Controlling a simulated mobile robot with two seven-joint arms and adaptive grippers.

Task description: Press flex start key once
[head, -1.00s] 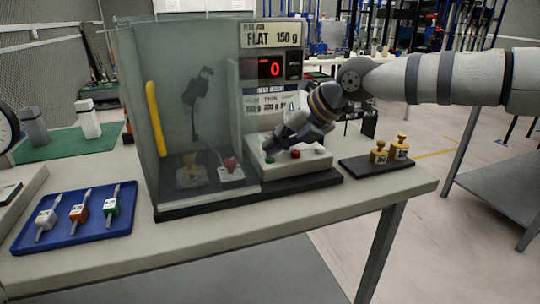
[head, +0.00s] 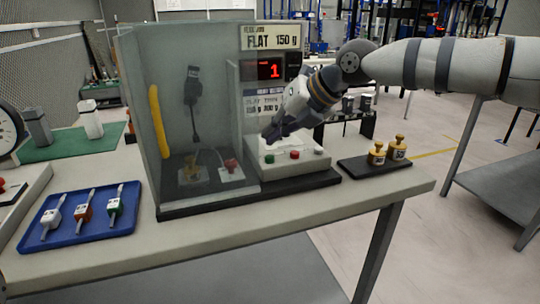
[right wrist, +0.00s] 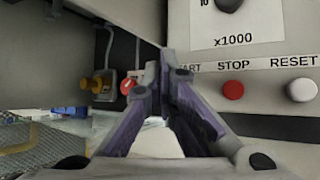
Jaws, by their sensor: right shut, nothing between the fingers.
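A control box with a green key (head: 269,158), a red key (head: 295,155) and a white key (head: 319,150) stands in front of a red-lit display (head: 270,70) reading 1. My right gripper (head: 272,138) is shut and empty, just above the green key with a gap visible. In the right wrist view the shut fingers (right wrist: 165,75) cover the leftmost key and part of its START label. The STOP key (right wrist: 233,90) is red and the RESET key (right wrist: 302,90) is white there. My left gripper is not in view.
A clear-walled case (head: 140,100) with a yellow strip stands left of the keys. A dark board (head: 365,167) with brass weights lies at right. A blue tray (head: 60,235) with three handled pieces lies at front left. The table's front strip is clear.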

